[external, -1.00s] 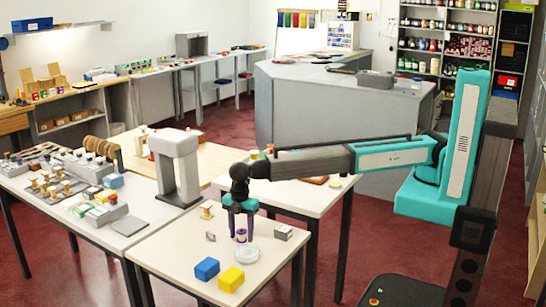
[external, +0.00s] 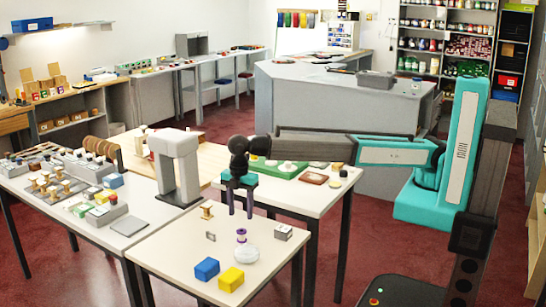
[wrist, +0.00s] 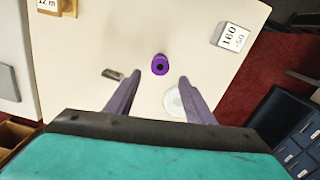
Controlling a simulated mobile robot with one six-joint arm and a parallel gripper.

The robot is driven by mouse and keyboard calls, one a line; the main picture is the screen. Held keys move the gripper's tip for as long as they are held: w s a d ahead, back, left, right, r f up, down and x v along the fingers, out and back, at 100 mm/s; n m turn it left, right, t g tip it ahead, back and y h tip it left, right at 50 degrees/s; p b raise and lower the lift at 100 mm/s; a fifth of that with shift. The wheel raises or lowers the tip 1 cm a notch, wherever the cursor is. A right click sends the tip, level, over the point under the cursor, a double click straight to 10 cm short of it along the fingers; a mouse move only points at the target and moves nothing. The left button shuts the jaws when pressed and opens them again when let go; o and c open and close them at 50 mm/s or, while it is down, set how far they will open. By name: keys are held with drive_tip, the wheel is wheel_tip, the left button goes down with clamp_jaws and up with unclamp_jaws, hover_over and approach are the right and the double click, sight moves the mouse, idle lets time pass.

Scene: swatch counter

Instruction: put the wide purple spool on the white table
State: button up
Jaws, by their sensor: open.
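The purple spool (external: 241,236) stands upright on the pale, near-white table (external: 185,262) in front. In the wrist view the spool (wrist: 160,66) shows from above, with a dark hole in its middle. My gripper (external: 240,213) is open and empty, pointing down just above the spool and apart from it. In the wrist view its two fingers (wrist: 160,79) are spread to either side, with the spool between and slightly beyond their tips.
A white round dish (external: 247,253) stands close to the spool. A blue block (external: 207,269), a yellow block (external: 231,279), a labelled box (external: 283,232), a small grey piece (external: 211,236) and a wooden spool (external: 206,212) share the table. A grey arch (external: 174,160) stands behind, left.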

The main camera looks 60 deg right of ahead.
drive_tip(key=shift+r, duration=1.2)
drive_tip(key=shift+o, duration=0.5)
drive_tip(key=shift+a, duration=0.1)
